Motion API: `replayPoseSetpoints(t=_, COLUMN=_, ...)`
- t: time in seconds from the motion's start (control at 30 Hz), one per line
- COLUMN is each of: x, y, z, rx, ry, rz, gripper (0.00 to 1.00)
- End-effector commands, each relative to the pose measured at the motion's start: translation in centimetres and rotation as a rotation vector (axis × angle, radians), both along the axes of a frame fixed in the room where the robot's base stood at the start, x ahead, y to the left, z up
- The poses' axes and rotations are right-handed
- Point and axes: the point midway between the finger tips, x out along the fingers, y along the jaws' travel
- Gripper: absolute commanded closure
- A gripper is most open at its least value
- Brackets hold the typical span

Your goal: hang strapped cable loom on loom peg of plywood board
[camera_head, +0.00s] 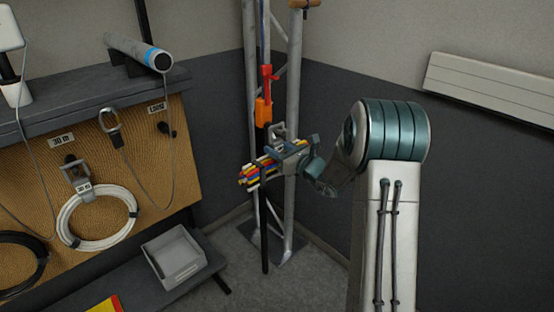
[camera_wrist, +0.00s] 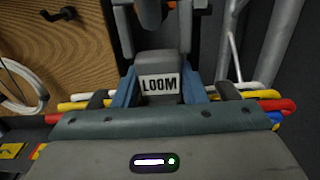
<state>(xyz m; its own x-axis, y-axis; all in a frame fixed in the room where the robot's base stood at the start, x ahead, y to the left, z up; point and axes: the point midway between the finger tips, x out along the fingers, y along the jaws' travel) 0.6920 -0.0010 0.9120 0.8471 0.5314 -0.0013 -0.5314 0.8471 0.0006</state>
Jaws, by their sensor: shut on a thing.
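The strapped cable loom (camera_head: 252,174) is a bundle of red, yellow, blue and white cables with dark straps. In the wrist view its cable ends (camera_wrist: 270,105) stick out on both sides of my gripper. My gripper (camera_head: 283,145) is shut on the loom's grey block, which carries a LOOM label (camera_wrist: 159,86), and holds it in the air before the truss. The plywood board (camera_head: 188,165) is at the left. A dark peg (camera_head: 166,129) sits on it below a small label and looks empty. A dark peg (camera_wrist: 65,13) also shows at upper left in the wrist view.
A white coil (camera_head: 68,215) and a black coil (camera_head: 40,262) hang on the board, left of the peg. A shelf (camera_head: 95,95) with a grey cylinder juts out above. A grey bin (camera_head: 172,258) stands below. The truss (camera_head: 292,90) with a hanging black cable is close behind my gripper.

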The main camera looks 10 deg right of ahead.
Motion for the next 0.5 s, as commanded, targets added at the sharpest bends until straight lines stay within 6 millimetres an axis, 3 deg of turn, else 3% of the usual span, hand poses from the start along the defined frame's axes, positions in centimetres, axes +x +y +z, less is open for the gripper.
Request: replayPoseSetpoints(t=0.5, x=0.0, y=0.0, z=2.5, rx=0.002, ry=-0.008, rz=0.001, gripper=1.0)
